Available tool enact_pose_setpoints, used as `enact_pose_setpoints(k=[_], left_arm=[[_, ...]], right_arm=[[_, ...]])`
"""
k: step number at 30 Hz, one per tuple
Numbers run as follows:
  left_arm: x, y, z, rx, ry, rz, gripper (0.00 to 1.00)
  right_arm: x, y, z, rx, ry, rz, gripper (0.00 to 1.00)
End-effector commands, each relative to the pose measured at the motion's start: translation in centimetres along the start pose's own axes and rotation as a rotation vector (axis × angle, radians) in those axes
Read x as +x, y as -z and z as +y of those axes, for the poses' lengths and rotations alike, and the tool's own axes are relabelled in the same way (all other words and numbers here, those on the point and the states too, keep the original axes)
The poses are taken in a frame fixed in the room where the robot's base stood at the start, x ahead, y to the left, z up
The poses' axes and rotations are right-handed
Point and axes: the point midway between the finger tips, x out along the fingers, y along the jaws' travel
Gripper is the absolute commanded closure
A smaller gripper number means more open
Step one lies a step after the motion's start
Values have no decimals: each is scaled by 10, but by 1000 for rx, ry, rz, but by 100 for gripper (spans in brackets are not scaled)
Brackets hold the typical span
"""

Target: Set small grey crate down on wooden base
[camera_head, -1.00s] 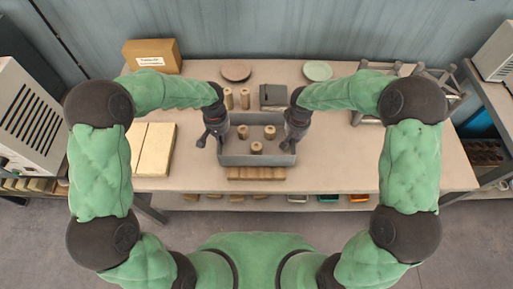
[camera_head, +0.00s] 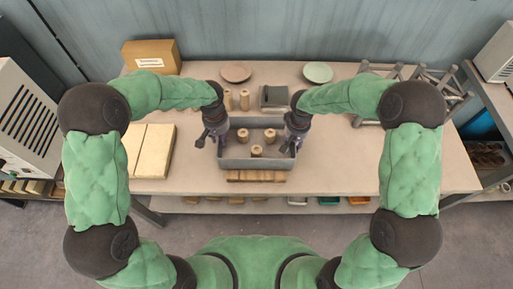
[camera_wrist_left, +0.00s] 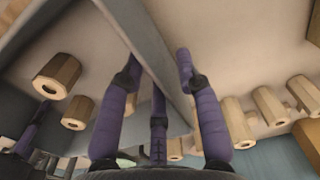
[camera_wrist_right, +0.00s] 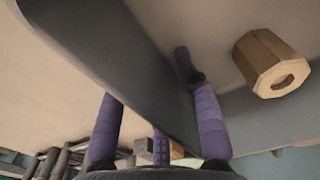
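The small grey crate (camera_head: 255,164) is over the front middle of the table, with several wooden cylinders inside, such as one at its centre (camera_head: 256,149). The slatted wooden base (camera_head: 257,176) shows just below its front edge; the crate hides the rest. I cannot tell whether crate and base touch. My left gripper (camera_head: 212,140) is shut on the crate's left wall, with purple fingers on both sides of it in the left wrist view (camera_wrist_left: 160,80). My right gripper (camera_head: 293,142) is shut on the right wall, its fingers straddling it in the right wrist view (camera_wrist_right: 150,85).
Behind the crate stand two wooden cylinders (camera_head: 244,99), a dark grey block (camera_head: 274,96), a brown plate (camera_head: 236,71) and a green plate (camera_head: 317,72). Pale boards (camera_head: 152,151) lie left, a cardboard box (camera_head: 151,56) back left, a grey rack (camera_head: 405,85) back right. The right front table is clear.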

Motion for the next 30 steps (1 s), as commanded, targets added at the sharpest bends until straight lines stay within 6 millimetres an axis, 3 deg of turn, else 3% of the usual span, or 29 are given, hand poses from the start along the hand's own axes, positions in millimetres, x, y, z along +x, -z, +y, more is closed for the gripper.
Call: enact_pose_setpoints(k=[9, 15, 23, 30], left_arm=[[-64, 1, 0, 1, -1, 5, 67], [-91, 1, 0, 0, -1, 2, 67], [-101, 0, 0, 0, -1, 1, 67], [-101, 0, 0, 0, -1, 1, 67]], right_arm=[[0, 0, 0, 0, 0, 0, 67], [0, 0, 0, 0, 0, 0, 67], [-8, 1, 0, 1, 0, 2, 67], [-49, 2, 0, 0, 0, 7, 67]])
